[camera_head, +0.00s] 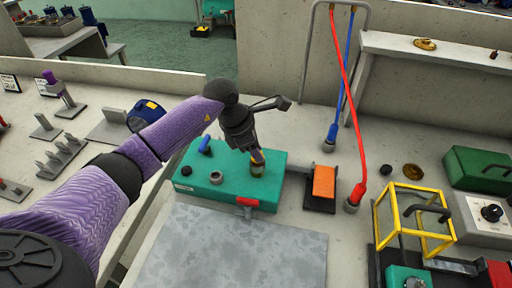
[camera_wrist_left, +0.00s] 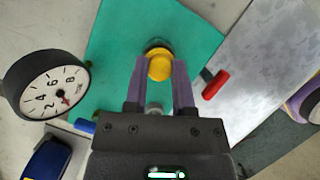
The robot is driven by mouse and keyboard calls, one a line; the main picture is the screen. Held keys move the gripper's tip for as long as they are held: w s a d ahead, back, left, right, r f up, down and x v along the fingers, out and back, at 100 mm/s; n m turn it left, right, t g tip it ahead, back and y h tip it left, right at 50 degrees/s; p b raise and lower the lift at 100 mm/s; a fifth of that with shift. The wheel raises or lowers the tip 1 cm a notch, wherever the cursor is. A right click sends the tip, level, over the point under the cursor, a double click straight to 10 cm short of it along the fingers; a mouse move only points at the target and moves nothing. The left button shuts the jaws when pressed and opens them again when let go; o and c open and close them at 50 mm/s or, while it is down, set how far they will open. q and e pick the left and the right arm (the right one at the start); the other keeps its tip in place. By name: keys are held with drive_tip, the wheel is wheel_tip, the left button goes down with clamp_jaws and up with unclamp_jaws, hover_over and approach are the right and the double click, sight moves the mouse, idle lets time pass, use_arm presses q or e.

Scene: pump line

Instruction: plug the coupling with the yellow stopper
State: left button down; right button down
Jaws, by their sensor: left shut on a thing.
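My left gripper (camera_head: 256,152) points down over the teal block (camera_head: 268,184). It is shut on the yellow stopper, whose round yellow top (camera_wrist_left: 159,66) shows between the purple fingers in the wrist view. A dark ring (camera_wrist_left: 157,44) shows just beyond the stopper there. In the head view a yellow and dark stub (camera_head: 257,166) stands upright under the fingers at the block's top. I cannot tell how far the stopper sits in the coupling. A grey ring (camera_head: 216,177) is also on the block. My right gripper is not in view.
A red handle (camera_head: 246,202) and a blue handle (camera_head: 205,144) flank the block. A dial gauge (camera_wrist_left: 45,85) stands beside it in the wrist view. An orange-topped block (camera_head: 324,182), hoses (camera_head: 345,90) and a yellow frame (camera_head: 388,215) are to the right. The grey plate (camera_head: 235,250) in front is clear.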

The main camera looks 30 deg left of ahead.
use_arm(q)
drive_tip(key=shift+f, duration=0.45)
idle(0.6)
drive_tip(key=shift+c, duration=0.3)
unclamp_jaws()
wheel_tip(320, 180, up, 7)
drive_tip(key=p, duration=0.4)
drive_tip(key=shift+r+p, duration=0.15)
drive_tip(key=shift+p, duration=0.25)
idle(0.4)
